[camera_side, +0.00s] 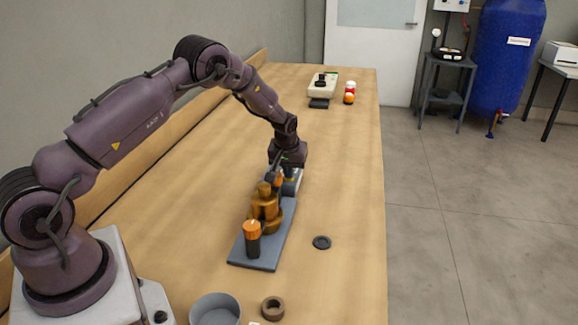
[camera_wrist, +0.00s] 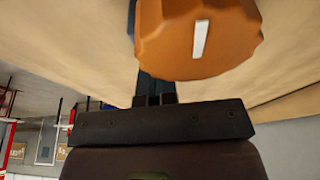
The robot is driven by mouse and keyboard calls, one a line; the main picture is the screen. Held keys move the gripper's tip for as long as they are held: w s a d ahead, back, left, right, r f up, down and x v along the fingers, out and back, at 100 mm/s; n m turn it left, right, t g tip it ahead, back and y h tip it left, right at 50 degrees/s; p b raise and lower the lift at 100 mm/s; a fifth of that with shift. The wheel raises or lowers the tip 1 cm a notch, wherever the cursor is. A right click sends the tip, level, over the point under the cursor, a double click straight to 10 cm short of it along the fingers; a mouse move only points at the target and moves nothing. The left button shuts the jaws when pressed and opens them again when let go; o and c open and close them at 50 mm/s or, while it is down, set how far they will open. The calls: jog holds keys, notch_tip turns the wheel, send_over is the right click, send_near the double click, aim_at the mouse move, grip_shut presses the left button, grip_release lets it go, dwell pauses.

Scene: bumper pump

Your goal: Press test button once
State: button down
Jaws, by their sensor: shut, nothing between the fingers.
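A grey base plate (camera_side: 263,250) lies on the bench and carries a brass-coloured pump body (camera_side: 265,209). A black cylinder with an orange cap (camera_side: 252,229) stands at the plate's near end. My gripper (camera_side: 283,174) points down over the plate's far end, close behind the brass body. Its fingers (camera_wrist: 154,97) are together and empty in the wrist view. A large orange knob with a white bar (camera_wrist: 198,38) is close in front of them there and hides part of what lies beyond. I cannot make out which part is the test button, nor whether the fingers touch anything.
A black ring (camera_side: 321,242), a brown ring (camera_side: 272,308) and a grey round bowl (camera_side: 215,308) lie at the near end of the bench. A beige box (camera_side: 323,86) and small red and orange containers (camera_side: 349,93) stand at the far end. The bench between is clear.

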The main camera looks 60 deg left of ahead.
notch_tip(320, 180, up, 4)
jog(key=shift+r, duration=0.1)
jog(key=v, duration=0.9)
jog(key=shift+r, duration=0.4)
jog(key=shift+m+g+h, duration=0.3)
jog(key=shift+m+g, duration=0.3)
jog(key=shift+m, duration=0.1)
jog(key=s, duration=0.1)
jog(key=s+d+f, duration=0.1)
jog(key=s+d, duration=0.1)
jog(key=s, duration=0.1)
jog(key=shift+f, duration=0.15)
jog(key=s+d+r+m+t, duration=0.1)
jog(key=s+d+r+m, duration=0.1)
jog(key=s+d+r, duration=0.3)
jog(key=s+d+r+m+t+h, duration=0.1)
jog(key=s+d+r, duration=0.5)
jog(key=s, duration=0.6)
jog(key=s+d+r+m+t, duration=0.2)
jog(key=s+d+r+m, duration=0.2)
jog(key=s+d+r, duration=0.2)
jog(key=s, duration=0.2)
jog(key=shift+s+d+r+m+h, duration=0.2)
jog(key=shift+s+r+m+h, duration=0.1)
jog(key=shift+s+h, duration=0.1)
